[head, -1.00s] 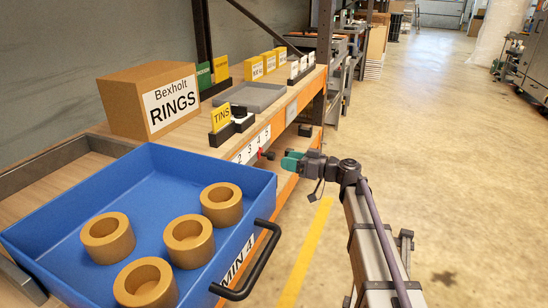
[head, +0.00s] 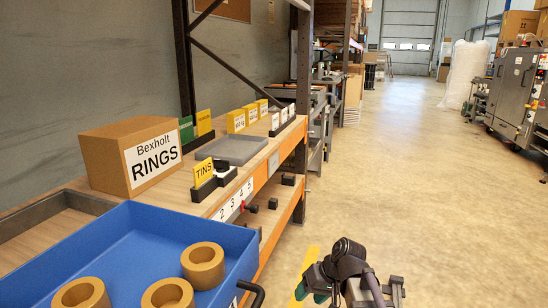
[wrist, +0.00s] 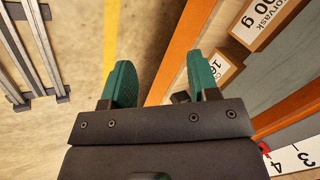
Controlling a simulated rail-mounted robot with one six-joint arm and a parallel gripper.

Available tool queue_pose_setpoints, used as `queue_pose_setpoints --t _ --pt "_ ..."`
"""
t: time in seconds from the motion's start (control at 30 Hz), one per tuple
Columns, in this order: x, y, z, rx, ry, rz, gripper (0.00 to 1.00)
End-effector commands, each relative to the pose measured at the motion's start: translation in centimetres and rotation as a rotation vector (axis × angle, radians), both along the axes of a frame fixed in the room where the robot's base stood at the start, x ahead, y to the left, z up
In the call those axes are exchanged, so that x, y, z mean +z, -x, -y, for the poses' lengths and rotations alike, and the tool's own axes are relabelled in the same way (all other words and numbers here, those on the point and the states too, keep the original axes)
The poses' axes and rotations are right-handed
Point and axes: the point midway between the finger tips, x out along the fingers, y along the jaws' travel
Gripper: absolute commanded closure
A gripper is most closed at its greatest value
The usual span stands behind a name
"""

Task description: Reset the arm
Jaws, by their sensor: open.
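My gripper (wrist: 157,82) shows in the wrist view with its two green fingers spread apart and nothing between them. Below the fingers are bare floor and the orange edge of the shelf. In the head view my arm is folded low at the bottom right, over the floor beside the shelf, and a green part of my gripper (head: 312,297) shows at the bottom edge. The fingertips are mostly hidden there.
A blue tray (head: 130,222) with several tan rings stands at the lower left. Behind it are a Bexholt RINGS box (head: 105,162), a TINS sign (head: 204,171) and a grey tray (head: 232,148). The aisle floor (head: 400,170) at right is clear.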

Motion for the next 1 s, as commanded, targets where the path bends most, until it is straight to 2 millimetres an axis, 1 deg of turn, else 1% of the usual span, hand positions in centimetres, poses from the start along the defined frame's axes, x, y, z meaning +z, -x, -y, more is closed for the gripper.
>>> queue_pose_setpoints --t 0.03,0.07,0.1,0.17,0.2,0.23,0.27,0.3,0.37,0.47,0.5,0.57,0.6,0.67,0.7,0.77,0.8,0.9,1.0 --pt "-0.6 3.1 1.5 -0.056 0.107 -0.053 0.45" --pt "-1.0 4.4 2.6 -0.094 0.176 -0.081 0.45" --pt "-1.4 6.2 3.9 -0.14 0.266 -0.112 0.45" --pt "-1.5 9.0 5.9 -0.189 0.396 -0.137 0.45" --pt "-1.4 11.0 7.1 -0.197 0.474 -0.141 0.45" --pt "-1.2 12.8 7.4 -0.192 0.504 -0.137 0.45" --pt "1.4 11.9 7.1 -0.187 0.496 -0.135 0.45" --pt "3.3 11.4 7.1 -0.188 0.494 -0.135 0.45" --pt "5.5 11.2 7.1 -0.187 0.493 -0.135 0.45" --pt "9.6 11.2 7.1 -0.187 0.492 -0.133 0.45" --pt "11.5 11.2 7.1 -0.187 0.492 -0.133 0.45" --pt "14.5 11.2 7.1 -0.187 0.492 -0.133 0.45" --pt "16.7 11.2 7.1 -0.186 0.491 -0.133 0.45" --pt "20.4 11.1 7.1 -0.186 0.491 -0.133 0.45" --pt "22.9 11.2 7.1 -0.186 0.491 -0.133 0.45" --pt "26.7 11.1 7.1 -0.186 0.491 -0.133 0.45" --pt "29.1 11.1 7.1 -0.186 0.491 -0.133 0.45" --pt "33.8 11.1 7.1 -0.185 0.491 -0.133 0.45" --pt "36.4 11.1 7.1 -0.185 0.491 -0.133 0.45"
